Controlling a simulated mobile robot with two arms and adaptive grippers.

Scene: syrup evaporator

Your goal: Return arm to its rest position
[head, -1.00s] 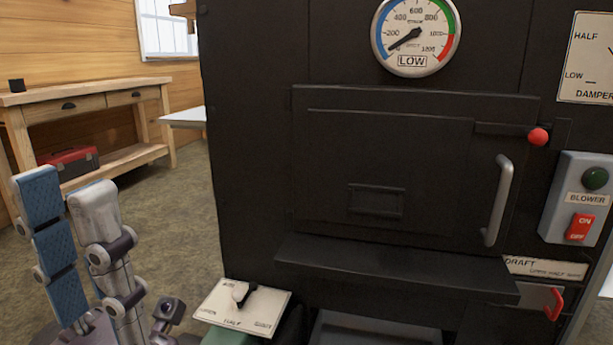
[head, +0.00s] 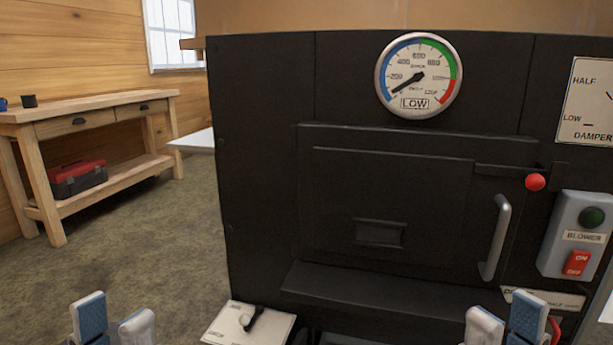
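My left gripper (head: 112,325) is at the bottom left of the head view, over the floor. Its blue-padded finger and grey finger stand apart with nothing between them. My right gripper (head: 506,325) is at the bottom right, in front of the lower part of the black firebox (head: 265,180). Its fingertips are also apart and I see nothing held. Only the fingertips of both grippers show; the arms are below the picture. Neither gripper appears to hold any part of the firebox.
The firebox door has a grey handle (head: 496,238) and red knob (head: 535,182). Above is a gauge (head: 419,76) reading low. A blower switch box (head: 577,236) is at right. A white dial plate (head: 232,324) sits low, between the grippers. A workbench (head: 95,112) stands left, with open floor before it.

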